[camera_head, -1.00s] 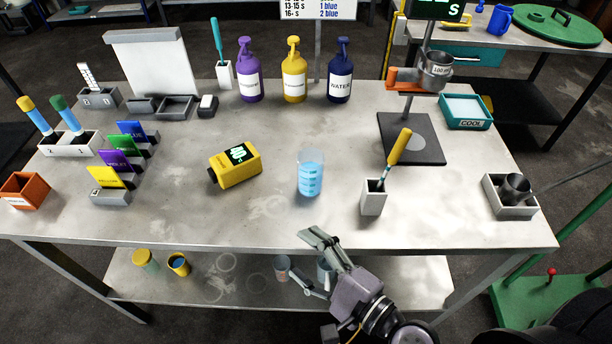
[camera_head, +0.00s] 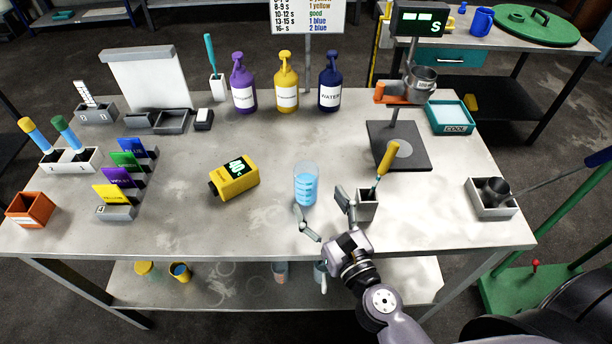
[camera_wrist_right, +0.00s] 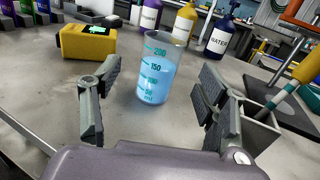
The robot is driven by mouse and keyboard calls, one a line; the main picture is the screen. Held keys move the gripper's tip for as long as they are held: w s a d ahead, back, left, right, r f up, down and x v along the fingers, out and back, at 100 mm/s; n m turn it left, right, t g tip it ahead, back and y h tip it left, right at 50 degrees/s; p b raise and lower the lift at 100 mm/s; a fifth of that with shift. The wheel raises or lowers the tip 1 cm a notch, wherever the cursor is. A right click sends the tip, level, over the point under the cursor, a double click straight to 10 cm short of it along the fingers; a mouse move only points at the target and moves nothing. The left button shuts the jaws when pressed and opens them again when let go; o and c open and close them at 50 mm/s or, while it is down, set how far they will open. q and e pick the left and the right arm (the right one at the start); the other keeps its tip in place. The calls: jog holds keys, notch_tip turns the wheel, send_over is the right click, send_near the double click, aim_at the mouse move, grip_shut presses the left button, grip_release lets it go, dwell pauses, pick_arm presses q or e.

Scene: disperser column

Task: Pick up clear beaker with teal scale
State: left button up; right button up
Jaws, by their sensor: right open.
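The clear beaker (camera_head: 306,184) with teal scale marks and light blue liquid stands upright on the grey table. It also shows in the right wrist view (camera_wrist_right: 158,70), beyond and between the fingers. My right gripper (camera_head: 322,212) is open and empty, its fingertips just in front of the beaker. In the right wrist view the open fingers (camera_wrist_right: 156,95) spread to either side of it, with no contact visible. My left gripper is not in view.
A grey holder (camera_head: 367,207) with a yellow-handled tool stands close beside my right finger. A yellow device (camera_head: 234,178) sits left of the beaker. A dark stand (camera_head: 400,150) is behind right. Pump bottles (camera_head: 286,85) line the back.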

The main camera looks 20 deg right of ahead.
aim_at(311, 185)
jog(key=w, duration=0.2)
jog(key=w+p, duration=0.1)
jog(key=shift+w+a, duration=0.2)
jog(key=shift+w, duration=0.15)
jog(key=shift+w+r, duration=0.15)
jog(key=shift+w, duration=0.15)
jog(key=w+p, duration=0.1)
jog(key=w, duration=0.2)
jog(key=shift+w+p, duration=0.3)
jog(key=shift+w+a, duration=0.1)
jog(key=shift+w, duration=0.35)
jog(key=shift+s, duration=0.1)
jog(key=shift+c, duration=0.6)
jog(key=c, duration=1.2)
